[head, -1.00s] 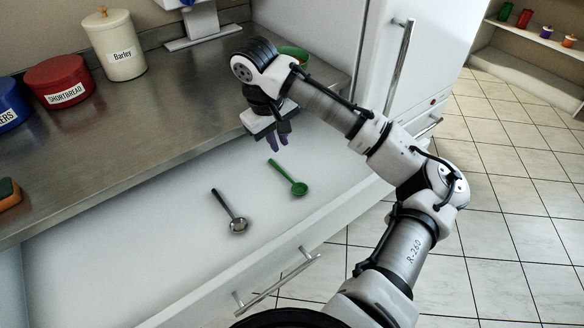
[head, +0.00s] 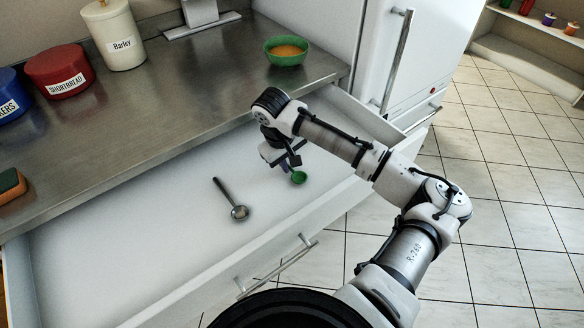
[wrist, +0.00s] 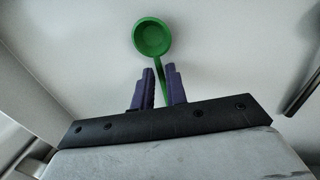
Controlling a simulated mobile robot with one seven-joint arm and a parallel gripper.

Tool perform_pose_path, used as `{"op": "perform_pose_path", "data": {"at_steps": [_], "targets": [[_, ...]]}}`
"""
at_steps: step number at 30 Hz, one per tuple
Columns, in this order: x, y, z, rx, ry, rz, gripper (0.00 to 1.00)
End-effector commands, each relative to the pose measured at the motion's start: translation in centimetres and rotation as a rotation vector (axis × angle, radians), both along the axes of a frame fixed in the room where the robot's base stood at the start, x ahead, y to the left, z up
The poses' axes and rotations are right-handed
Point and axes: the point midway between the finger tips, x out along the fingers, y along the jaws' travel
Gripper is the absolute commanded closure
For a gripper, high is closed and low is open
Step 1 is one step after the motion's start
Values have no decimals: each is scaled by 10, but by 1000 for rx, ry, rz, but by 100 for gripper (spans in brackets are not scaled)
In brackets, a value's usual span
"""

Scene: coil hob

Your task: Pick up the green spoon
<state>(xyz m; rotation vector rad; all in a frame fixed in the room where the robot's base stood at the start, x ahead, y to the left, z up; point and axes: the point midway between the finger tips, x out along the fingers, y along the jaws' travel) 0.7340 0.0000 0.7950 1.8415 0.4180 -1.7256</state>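The green spoon (head: 299,177) lies in the open white drawer, its bowl showing just beyond my gripper (head: 287,165) in the head view. In the wrist view the spoon's round bowl (wrist: 152,38) is above the fingertips, and its handle runs down between the two purple fingers of my gripper (wrist: 161,78). The fingers are apart, with a gap on each side of the handle. The rest of the handle is hidden behind the gripper's body. I cannot tell the exact height of the fingers over the drawer floor.
A metal spoon (head: 231,199) with a dark handle lies left of my gripper in the drawer (head: 120,255). The drawer walls rise around. A green bowl (head: 287,51) with orange contents and several canisters stand on the counter (head: 160,110).

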Motion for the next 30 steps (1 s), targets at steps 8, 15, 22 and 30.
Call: {"op": "perform_pose_path", "data": {"at_steps": [8,15,22,30], "targets": [[1,-1,-8,1,-1,0,86],[1,-1,-8,1,-1,0,100],[1,-1,-8,1,-1,0,100],[2,-1,9,0,-4,1,100]]}}
